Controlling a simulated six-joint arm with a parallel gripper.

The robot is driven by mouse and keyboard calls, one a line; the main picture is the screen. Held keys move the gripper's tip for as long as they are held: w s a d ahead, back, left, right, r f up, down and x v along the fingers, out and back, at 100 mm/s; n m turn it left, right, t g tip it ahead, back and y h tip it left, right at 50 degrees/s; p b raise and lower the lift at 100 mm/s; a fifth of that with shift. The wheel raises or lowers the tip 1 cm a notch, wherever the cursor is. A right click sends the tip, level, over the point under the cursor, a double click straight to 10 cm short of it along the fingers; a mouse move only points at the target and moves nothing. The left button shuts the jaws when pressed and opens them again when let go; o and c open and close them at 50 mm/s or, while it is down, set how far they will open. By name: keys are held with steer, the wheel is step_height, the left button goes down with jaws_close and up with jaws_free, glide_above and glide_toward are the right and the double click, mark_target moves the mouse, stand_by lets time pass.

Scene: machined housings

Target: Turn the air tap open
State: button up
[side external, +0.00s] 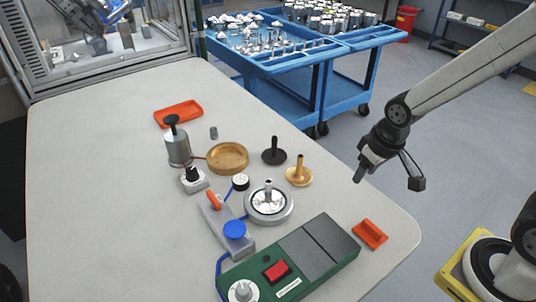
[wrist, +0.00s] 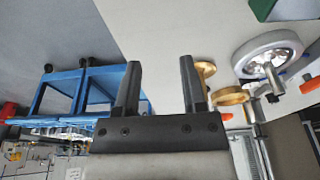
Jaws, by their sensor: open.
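What looks like the air tap is a grey block (side external: 241,246) with an orange lever (side external: 213,200) at its far end and a round blue cap (side external: 234,230) near its front. It lies on the table left of the green control box. A blue hose runs from it toward that box. My gripper (side external: 360,176) hangs in the air at the right, above and beyond the table's right edge, well away from the tap. In the wrist view my gripper (wrist: 160,66) shows its two fingers apart with nothing between them.
A green box (side external: 325,262) with a red switch stands at the front. A silver round fixture (side external: 269,203), brass dish (side external: 228,158), brass plunger (side external: 299,174), black plunger (side external: 274,154) and orange block (side external: 370,234) stand around. The table's left side is clear.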

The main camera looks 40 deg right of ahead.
steer(key=w+a+r, duration=0.2)
steer(key=w+a, duration=0.4)
steer(key=w, duration=0.1)
step_height(320, 180, up, 3)
steer(key=g, duration=0.2)
glide_above(213, 197)
steer(key=shift+f, duration=0.1)
steer(key=shift+f, duration=3.8)
jaws_close()
